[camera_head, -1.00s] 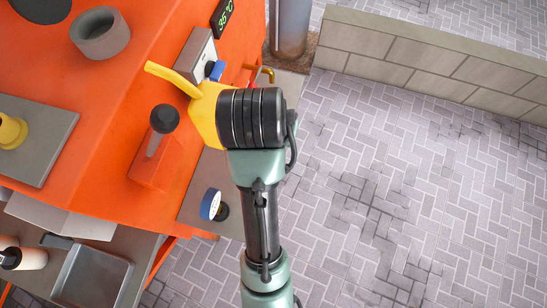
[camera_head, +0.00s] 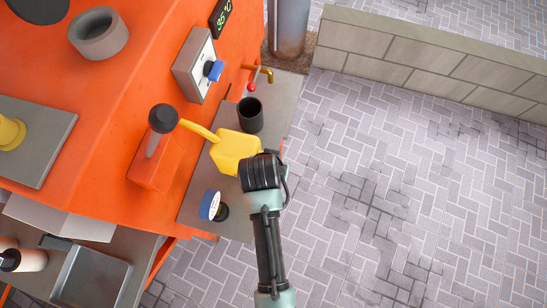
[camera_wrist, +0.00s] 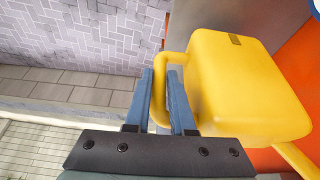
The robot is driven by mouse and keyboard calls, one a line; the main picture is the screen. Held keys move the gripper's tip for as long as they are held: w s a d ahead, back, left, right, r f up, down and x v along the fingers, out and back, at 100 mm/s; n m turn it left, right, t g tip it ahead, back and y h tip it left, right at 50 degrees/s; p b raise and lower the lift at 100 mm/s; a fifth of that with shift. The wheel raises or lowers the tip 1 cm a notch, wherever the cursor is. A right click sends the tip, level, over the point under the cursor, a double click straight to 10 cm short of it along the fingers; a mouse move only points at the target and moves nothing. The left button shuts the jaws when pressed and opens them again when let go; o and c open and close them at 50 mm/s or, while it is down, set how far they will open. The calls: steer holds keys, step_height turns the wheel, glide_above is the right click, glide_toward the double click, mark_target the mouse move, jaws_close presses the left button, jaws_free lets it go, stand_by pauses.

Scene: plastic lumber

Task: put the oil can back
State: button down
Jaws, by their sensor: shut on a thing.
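The yellow oil can (camera_head: 235,151) hangs in the air over the grey side shelf of the orange machine. Its thin spout points left and slightly up in the head view, near a black-knobbed lever. In the wrist view, the can's body (camera_wrist: 240,85) fills the upper right, with a piece of the spout at the lower right. My gripper (camera_wrist: 160,80) is shut on the can's loop handle, which passes between its two blue fingers. In the head view my wrist hides the handle and fingers. The can's underside is hidden.
The grey side shelf (camera_head: 190,205) holds a dark cup (camera_head: 250,115) just above the can in the picture and a round blue-rimmed gauge (camera_head: 211,205) below it. The black-knobbed lever (camera_head: 163,120) and a control box (camera_head: 197,65) stand close. Open paving lies right.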

steer(key=shift+w+f, duration=0.15)
steer(key=shift+f, duration=0.85)
steer(key=c, duration=1.2)
jaws_free()
steer(key=shift+f, duration=0.25)
steer(key=o, duration=0.4)
steer(key=shift+o, duration=0.2)
